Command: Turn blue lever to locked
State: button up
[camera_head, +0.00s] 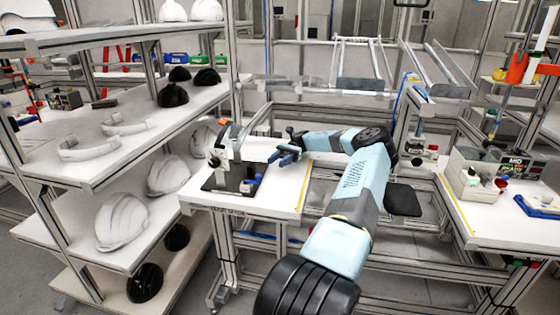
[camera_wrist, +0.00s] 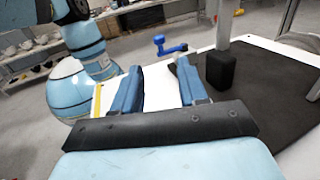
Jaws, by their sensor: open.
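The blue lever (camera_wrist: 170,47) shows in the wrist view just beyond my fingertips, at the edge of a black base plate. It has a rounded knob at its upper left end and a short arm running right. In the head view the blue lever (camera_head: 249,186) is small, on the right part of the black plate (camera_head: 222,182) of a fixture on the white bench. My gripper (camera_wrist: 158,70) is open and empty, with two blue fingers apart; the lever lies ahead of the gap, not between them. In the head view my gripper (camera_head: 281,156) is right of and above the fixture.
A black block (camera_wrist: 220,70) and a grey post (camera_wrist: 223,25) stand on the plate to the right of my fingers. Shelves of white helmets (camera_head: 122,221) stand at left in the head view. A bench with a grey bin (camera_head: 463,180) stands at right.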

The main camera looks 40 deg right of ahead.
jog(key=shift+d+r, duration=0.1)
jog(key=shift+d, duration=0.3)
dwell(0.5)
